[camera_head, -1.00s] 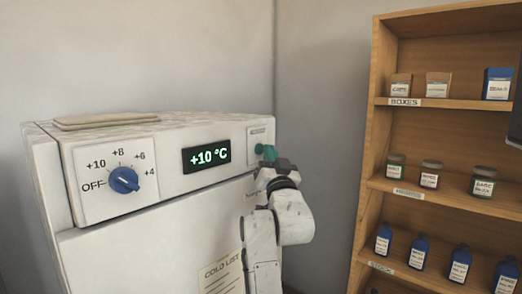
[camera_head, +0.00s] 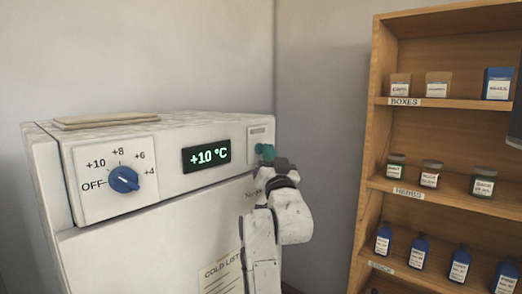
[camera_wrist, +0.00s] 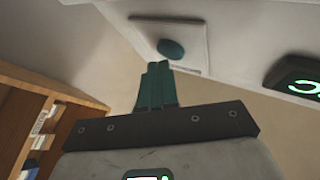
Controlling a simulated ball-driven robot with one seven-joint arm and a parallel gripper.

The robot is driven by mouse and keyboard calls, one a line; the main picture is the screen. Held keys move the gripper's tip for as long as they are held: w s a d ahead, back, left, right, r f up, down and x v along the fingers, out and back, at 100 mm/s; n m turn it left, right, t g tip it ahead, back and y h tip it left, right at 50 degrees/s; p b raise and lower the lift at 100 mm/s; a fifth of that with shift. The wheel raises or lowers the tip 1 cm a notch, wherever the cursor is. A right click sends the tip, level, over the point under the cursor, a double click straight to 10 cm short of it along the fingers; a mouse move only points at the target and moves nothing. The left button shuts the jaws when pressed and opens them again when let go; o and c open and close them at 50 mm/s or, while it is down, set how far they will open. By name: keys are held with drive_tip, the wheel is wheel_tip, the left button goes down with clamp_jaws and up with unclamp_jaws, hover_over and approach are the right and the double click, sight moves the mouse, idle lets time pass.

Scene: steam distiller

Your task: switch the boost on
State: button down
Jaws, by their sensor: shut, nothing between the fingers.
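The white cold cabinet (camera_head: 160,235) fills the left of the head view. A small plate (camera_head: 257,132) sits at the right end of its front. In the wrist view this plate (camera_wrist: 196,33) carries a round teal button (camera_wrist: 171,48). No lettering on it is readable. My gripper (camera_head: 267,152) is just in front of the plate in the head view and partly hides it. In the wrist view my teal fingers (camera_wrist: 158,66) are together and empty, with their tips close to the button. Whether they touch it I cannot tell.
A blue dial (camera_head: 124,179) and a green display (camera_head: 207,155) reading +10 °C are on the cabinet front. A wooden shelf (camera_head: 378,150) with boxes, jars and bottles stands at the right.

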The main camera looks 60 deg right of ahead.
drive_tip(key=shift+w, duration=0.3)
drive_tip(key=shift+s, duration=0.15)
idle(0.4)
drive_tip(key=shift+s, duration=0.3)
drive_tip(key=shift+s+a+p, duration=0.25)
drive_tip(key=shift+s, duration=0.7)
drive_tip(key=shift+s+a+p, duration=0.25)
drive_tip(key=shift+s+p, duration=0.05)
drive_tip(key=shift+s, duration=0.7)
drive_tip(key=shift+s+a+p, duration=0.25)
drive_tip(key=shift+s, duration=0.7)
